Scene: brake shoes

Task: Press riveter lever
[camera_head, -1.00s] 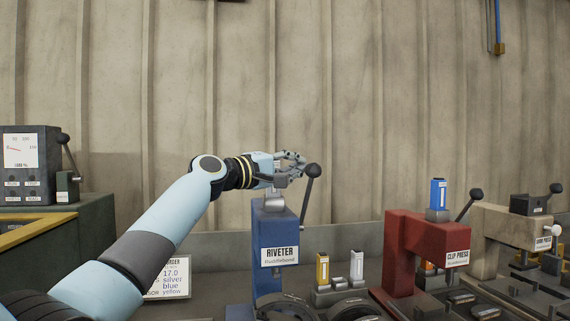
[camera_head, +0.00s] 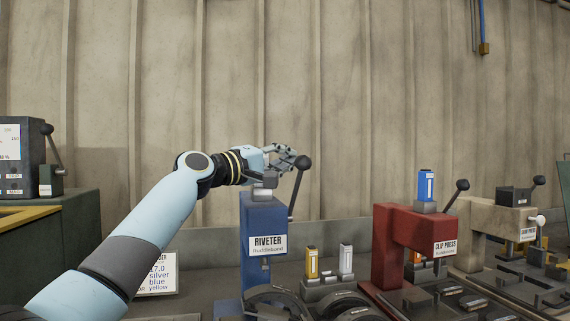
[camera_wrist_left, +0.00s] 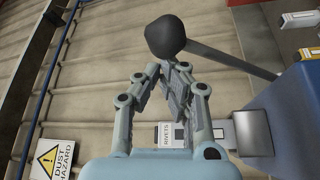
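The blue riveter (camera_head: 265,221) stands on the bench in the head view. Its lever (camera_head: 297,192) is raised, leaning up and right to a dark round knob (camera_head: 303,162). My left gripper (camera_head: 288,155) is above the riveter, right beside the knob on its left. In the left wrist view the knob (camera_wrist_left: 165,36) is just beyond the fingertips, and the lever rod runs from it to the right. The fingertips (camera_wrist_left: 160,72) come together with nothing between them. I cannot tell whether they touch the knob. My right gripper is not in view.
The red clip press (camera_head: 415,235) stands right of the riveter, with a beige press (camera_head: 485,230) beyond it. Yellow and silver small parts (camera_head: 328,262) stand between riveter and clip press. A sign (camera_head: 157,275) is behind my forearm.

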